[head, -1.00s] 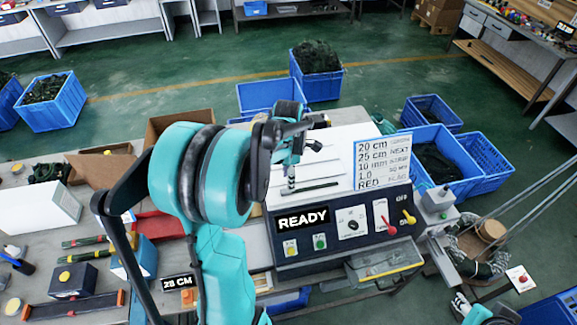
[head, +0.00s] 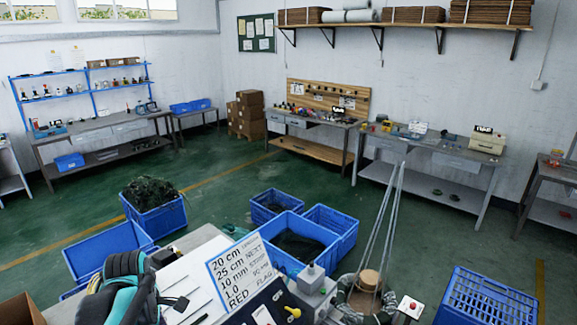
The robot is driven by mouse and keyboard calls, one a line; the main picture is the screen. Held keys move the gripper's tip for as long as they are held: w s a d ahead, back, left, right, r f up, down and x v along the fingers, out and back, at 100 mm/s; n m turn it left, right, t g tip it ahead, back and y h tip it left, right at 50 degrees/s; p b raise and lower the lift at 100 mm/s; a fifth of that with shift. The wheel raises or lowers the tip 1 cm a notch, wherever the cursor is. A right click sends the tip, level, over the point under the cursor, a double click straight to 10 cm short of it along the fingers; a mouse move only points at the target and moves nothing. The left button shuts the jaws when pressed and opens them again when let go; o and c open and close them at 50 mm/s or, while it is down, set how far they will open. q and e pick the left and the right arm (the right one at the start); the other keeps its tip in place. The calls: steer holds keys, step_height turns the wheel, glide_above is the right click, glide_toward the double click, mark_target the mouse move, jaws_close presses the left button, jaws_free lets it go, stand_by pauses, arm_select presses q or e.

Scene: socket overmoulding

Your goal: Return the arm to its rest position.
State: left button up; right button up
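My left arm (head: 122,288), teal with black rings, shows at the bottom left of the head view, over the workbench edge. Dark parts at its end overlap one another. I cannot make out the fingers, or whether they are open or shut. My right gripper is not in view. To the right of the arm is the white machine top with dark rods. The machine's front panel is mostly cut off by the lower frame edge.
Blue crates stand on the green floor behind the bench, one with dark cables (head: 150,194). A slatted blue crate (head: 487,297) is at the lower right.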

arm_select(q)
steer(key=s+d+f+m+t+b, duration=0.2)
steer(key=s+d+f+m+b, duration=0.2)
steer(key=d+f+m+b, duration=0.3)
steer(key=s+d+f+m+t+b, duration=0.3)
steer(key=d+f+m+b, duration=0.4)
steer(key=f+m, duration=0.3)
steer(key=m+b, duration=0.1)
steer(key=m, duration=0.3)
steer(key=shift+s+f+m+t, duration=0.3)
steer(key=shift+s+f+m, duration=0.05)
steer(key=shift+m, duration=0.05)
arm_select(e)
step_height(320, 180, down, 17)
arm_select(q)
steer(key=shift+d, duration=0.1)
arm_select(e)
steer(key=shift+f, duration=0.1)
